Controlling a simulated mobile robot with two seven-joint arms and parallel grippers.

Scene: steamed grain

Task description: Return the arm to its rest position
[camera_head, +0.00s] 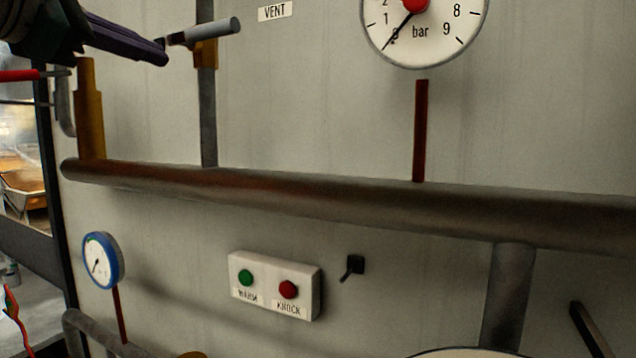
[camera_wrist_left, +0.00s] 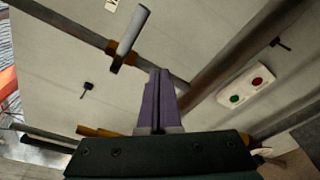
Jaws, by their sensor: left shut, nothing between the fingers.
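My left gripper (camera_head: 164,58) is at the upper left of the head view, its purple fingers pointing right. The fingers are together and empty; they also show in the left wrist view (camera_wrist_left: 160,72). In the head view the fingertips are close to the left end of a grey valve handle (camera_head: 212,31) below the VENT label (camera_head: 275,11). In the left wrist view the handle (camera_wrist_left: 133,29) lies beyond and left of the fingertips, with a gap in the picture. My right gripper is in neither view.
A thick horizontal pipe (camera_head: 330,198) crosses the grey wall panel. A white box (camera_head: 275,285) with a green and a red button sits below it. A large bar gauge (camera_head: 425,35) is at the top, and a blue-rimmed gauge (camera_head: 103,260) at the lower left.

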